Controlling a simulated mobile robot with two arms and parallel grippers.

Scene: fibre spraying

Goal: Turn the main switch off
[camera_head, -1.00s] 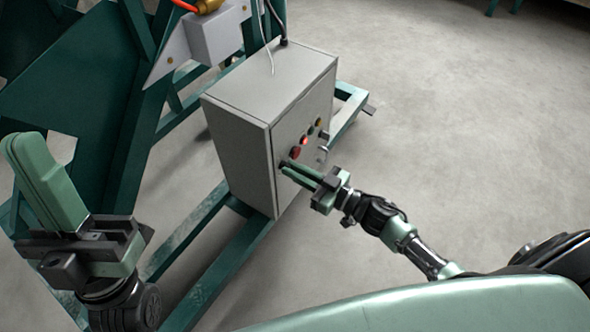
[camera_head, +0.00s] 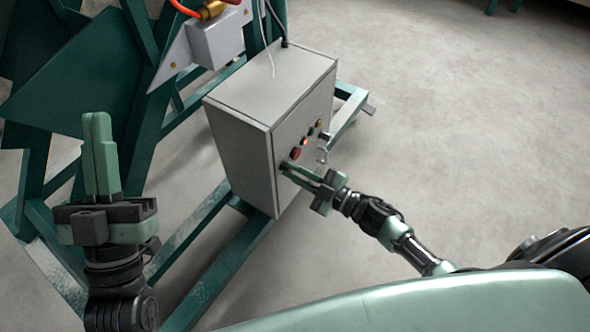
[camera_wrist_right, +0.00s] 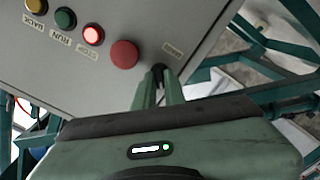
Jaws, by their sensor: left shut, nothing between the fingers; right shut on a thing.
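The grey control box (camera_head: 244,155) stands on the green frame, with its button panel facing right. The main switch (camera_wrist_right: 157,69) is a small black knob low on that panel, beside a small label. My right gripper (camera_head: 286,169) is at the panel, shut on the switch. In the right wrist view the fingertips of this gripper (camera_wrist_right: 160,80) cover most of the knob, so its exact angle is hard to tell. My left gripper (camera_head: 97,118) is shut and empty, pointing up at the left, well away from the box.
A red button (camera_wrist_right: 124,54), a lit red STOP button (camera_wrist_right: 93,34), a green RUN button (camera_wrist_right: 65,18) and others line the panel. A metal handle (camera_head: 322,155) sticks out of the panel. Green frame beams (camera_head: 215,270) lie left and below. Floor to the right is clear.

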